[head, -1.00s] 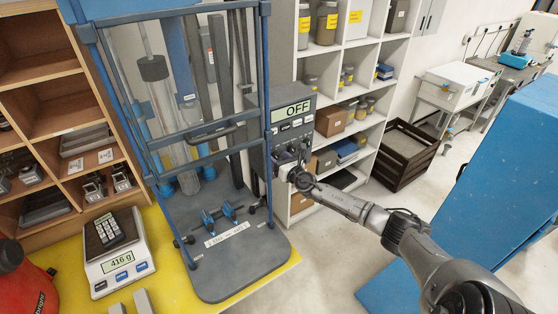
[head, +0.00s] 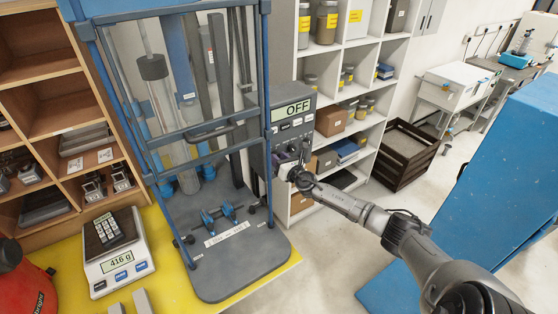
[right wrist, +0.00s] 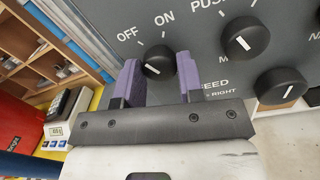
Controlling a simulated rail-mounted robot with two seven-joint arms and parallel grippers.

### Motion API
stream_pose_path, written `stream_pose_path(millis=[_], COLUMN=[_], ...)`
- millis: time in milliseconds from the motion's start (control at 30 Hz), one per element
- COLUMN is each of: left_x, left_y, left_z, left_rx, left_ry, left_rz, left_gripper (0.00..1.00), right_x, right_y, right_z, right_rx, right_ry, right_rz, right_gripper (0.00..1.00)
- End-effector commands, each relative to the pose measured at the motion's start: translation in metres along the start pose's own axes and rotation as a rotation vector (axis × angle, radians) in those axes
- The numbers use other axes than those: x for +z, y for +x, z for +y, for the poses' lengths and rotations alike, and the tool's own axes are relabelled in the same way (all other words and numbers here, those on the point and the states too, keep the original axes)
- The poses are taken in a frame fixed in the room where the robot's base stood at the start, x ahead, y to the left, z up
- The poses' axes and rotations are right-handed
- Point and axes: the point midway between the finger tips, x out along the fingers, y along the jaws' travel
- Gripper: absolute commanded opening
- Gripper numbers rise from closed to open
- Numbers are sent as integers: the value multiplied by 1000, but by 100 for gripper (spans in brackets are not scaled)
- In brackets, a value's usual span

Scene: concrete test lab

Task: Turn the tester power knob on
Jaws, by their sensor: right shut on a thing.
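The tester's control panel (head: 284,119) is grey, and its display (head: 292,109) reads OFF. The power knob (right wrist: 157,56) is black and round with a white pointer mark, below the printed OFF and ON labels in the right wrist view. My right gripper (head: 287,163) is at the lower part of the panel. Its purple fingers (right wrist: 158,66) stand on either side of the power knob and are shut on it. In the head view the gripper hides the knob. My left gripper is not in view.
Two more black knobs (right wrist: 246,37) sit right of the power knob, close to the fingers. The tester's barred guard door (head: 205,130) stands left of the panel. White shelving (head: 350,95) is behind it. A blue panel (head: 490,190) stands on the right.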

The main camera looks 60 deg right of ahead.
Motion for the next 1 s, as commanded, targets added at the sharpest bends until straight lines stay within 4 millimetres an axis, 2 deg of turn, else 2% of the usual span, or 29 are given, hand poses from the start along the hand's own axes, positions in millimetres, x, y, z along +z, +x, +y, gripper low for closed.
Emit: stream_pose_path(millis=[400, 1000], left_x=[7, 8], left_y=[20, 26], left_z=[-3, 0], left_rx=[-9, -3], left_ry=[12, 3], left_rz=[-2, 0], left_gripper=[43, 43], right_x=[-2, -1], right_y=[0, 0], right_z=[0, 1], right_rx=[4, 7], right_ry=[363, 843], right_rz=[-18, -40], right_gripper=[12, 12])
